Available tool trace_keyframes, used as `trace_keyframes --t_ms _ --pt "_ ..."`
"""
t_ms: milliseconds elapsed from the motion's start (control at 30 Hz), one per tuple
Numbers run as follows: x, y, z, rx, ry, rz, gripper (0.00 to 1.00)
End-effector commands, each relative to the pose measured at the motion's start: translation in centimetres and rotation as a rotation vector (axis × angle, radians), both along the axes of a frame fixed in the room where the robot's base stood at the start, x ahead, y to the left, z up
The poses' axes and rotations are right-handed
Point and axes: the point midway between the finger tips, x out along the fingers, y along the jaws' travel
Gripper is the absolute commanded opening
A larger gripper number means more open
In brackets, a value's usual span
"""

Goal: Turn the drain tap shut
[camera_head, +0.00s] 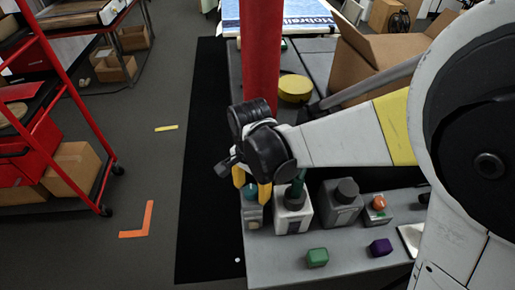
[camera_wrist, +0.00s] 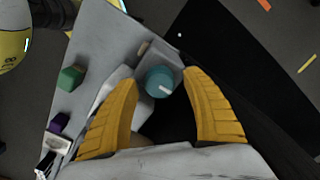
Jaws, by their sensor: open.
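A teal round knob with a short white mark (camera_wrist: 160,80), which looks like a tap, sits on a small grey block at the table edge. It also shows in the head view (camera_head: 250,192). I cannot tell from a label whether it is the drain tap. My gripper (camera_head: 252,186) points down over it with its yellow fingers open. In the wrist view the fingers stand on either side of the knob, with gaps between them and it. An orange-red knob (camera_head: 379,202) sits on another grey block further right.
White and dark square bottles (camera_head: 341,208) stand close to the right of the knob. A green cube (camera_head: 317,257) and a purple cube (camera_head: 380,247) lie in front. A red post (camera_head: 262,55) rises behind my gripper. A cardboard box (camera_head: 370,55) stands at the back. Dark floor lies left.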

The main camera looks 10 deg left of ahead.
Motion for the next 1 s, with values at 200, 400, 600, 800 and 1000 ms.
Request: trace_keyframes --t_ms 200,400,600,800,1000 --pt "-0.01 -0.01 0.05 0.0 0.0 0.0 0.36" --pt "-0.01 -0.01 0.05 0.0 0.0 0.0 0.03" --pt "-0.01 -0.02 0.04 0.0 0.0 0.005 0.03" --pt "-0.02 -0.01 0.0 0.0 0.0 0.054 0.03" --pt "-0.03 0.02 -0.04 0.0 0.0 0.176 0.03"
